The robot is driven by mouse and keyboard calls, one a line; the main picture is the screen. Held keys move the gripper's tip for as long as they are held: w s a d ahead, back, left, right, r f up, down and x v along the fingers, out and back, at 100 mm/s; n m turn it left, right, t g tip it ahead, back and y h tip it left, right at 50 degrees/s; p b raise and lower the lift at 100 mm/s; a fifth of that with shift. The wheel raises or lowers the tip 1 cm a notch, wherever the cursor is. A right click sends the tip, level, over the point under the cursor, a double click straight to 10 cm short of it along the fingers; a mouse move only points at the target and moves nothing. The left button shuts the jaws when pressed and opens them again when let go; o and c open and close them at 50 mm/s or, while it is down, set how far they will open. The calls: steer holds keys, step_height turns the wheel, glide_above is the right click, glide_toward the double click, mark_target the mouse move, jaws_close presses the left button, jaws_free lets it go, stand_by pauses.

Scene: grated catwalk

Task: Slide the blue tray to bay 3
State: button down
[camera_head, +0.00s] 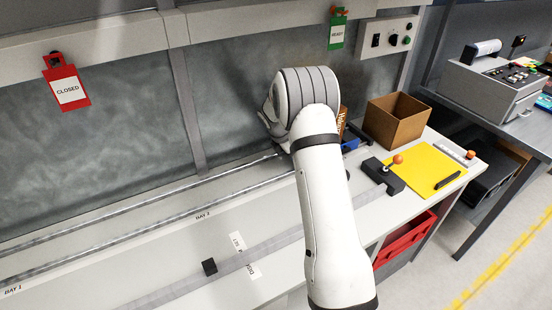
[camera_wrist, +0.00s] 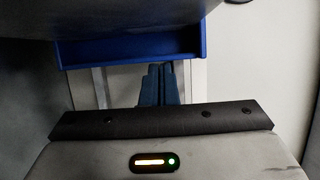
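The blue tray (camera_head: 351,145) shows in the head view only as a small piece just right of my arm, at the back of the bench. In the wrist view its blue wall (camera_wrist: 130,50) crosses the top of the picture. My gripper's two narrow fingers (camera_wrist: 160,84) lie close together, their tips at the tray's lower edge; I cannot tell if they touch it. In the head view my arm hides most of the gripper and tray. Labels BAY 1 (camera_head: 12,290) and BAY 2 (camera_head: 203,216) are on the bench; no bay 3 label shows.
Two metal rails (camera_head: 130,229) run along the bench. A red CLOSED tag (camera_head: 68,88) and a green READY tag (camera_head: 337,32) hang above. An open cardboard box (camera_head: 394,122), a lever with an orange knob (camera_head: 392,168) and a yellow sheet (camera_head: 426,172) are at the right.

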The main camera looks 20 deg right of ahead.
steer(key=shift+w+d, duration=0.2)
steer(key=shift+d, duration=0.7)
steer(key=shift+w+d, duration=0.2)
steer(key=shift+d, duration=0.65)
steer(key=shift+s+a, duration=0.1)
steer(key=shift+a, duration=0.4)
steer(key=a, duration=0.1)
steer(key=s+a, duration=0.1)
steer(key=a, duration=0.1)
steer(key=shift+a, duration=0.1)
steer(key=s+a+r+m+y, duration=0.1)
steer(key=s+a+r+m, duration=0.2)
steer(key=s+r, duration=0.35)
steer(key=s+a+r+m, duration=0.2)
steer(key=s+a+r, duration=0.1)
steer(key=r, duration=0.7)
steer(key=s+a+r+m+t+y, duration=0.1)
steer(key=s+m, duration=0.6)
steer(key=s, duration=0.7)
steer(key=s+a+r+m+y, duration=0.2)
steer(key=s+a+m, duration=0.2)
steer(key=s+m, duration=0.4)
steer(key=s, duration=0.7)
steer(key=shift+a+r+m+t, duration=0.2)
steer(key=shift+a+m+t, duration=0.1)
steer(key=shift+t, duration=0.1)
